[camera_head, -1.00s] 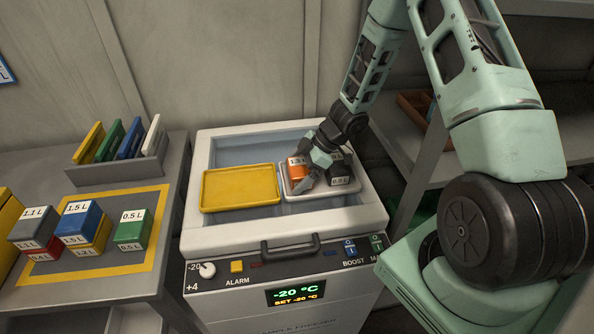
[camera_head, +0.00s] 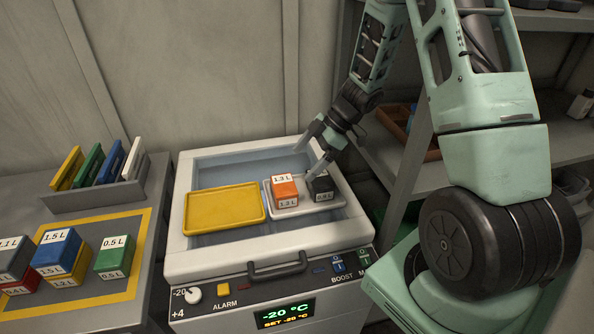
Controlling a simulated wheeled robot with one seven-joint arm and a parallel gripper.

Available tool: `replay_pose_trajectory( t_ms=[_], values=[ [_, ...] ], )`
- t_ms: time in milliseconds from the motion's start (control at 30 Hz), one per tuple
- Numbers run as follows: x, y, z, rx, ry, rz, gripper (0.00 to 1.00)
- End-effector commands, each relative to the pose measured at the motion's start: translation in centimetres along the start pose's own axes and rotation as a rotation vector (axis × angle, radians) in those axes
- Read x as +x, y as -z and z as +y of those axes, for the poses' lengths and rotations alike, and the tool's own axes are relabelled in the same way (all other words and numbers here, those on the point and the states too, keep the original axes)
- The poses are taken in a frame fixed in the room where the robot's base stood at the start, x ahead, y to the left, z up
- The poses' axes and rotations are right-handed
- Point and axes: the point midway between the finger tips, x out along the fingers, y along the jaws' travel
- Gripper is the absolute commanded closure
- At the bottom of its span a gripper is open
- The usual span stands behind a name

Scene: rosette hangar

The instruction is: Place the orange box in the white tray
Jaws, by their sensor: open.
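The orange box (camera_head: 286,192), labelled 1.3 L, sits upright in the white tray (camera_head: 298,210), in its left part. A dark box (camera_head: 321,187), labelled 0.5 L or similar, stands in the same tray to its right. The white tray lies inside the open freezer (camera_head: 177,225). My gripper (camera_head: 317,153) is open and empty, above and behind the two boxes, with its fingers spread apart.
A yellow tray (camera_head: 224,209) lies left of the white tray in the freezer. On the left table, several labelled boxes, including a green one (camera_head: 114,258), stand on a yellow-bordered mat (camera_head: 140,228). A rack (camera_head: 97,198) holds coloured panels. Shelves (camera_head: 471,174) stand at the right.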

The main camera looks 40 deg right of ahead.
Motion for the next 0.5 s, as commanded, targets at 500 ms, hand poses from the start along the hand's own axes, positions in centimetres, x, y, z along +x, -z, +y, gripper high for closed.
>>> replay_pose_trajectory(
  t_ms=[500],
  values=[
    [1.8,17.4,-1.0,0.110,-0.442,-0.148,0.00]
  ],
)
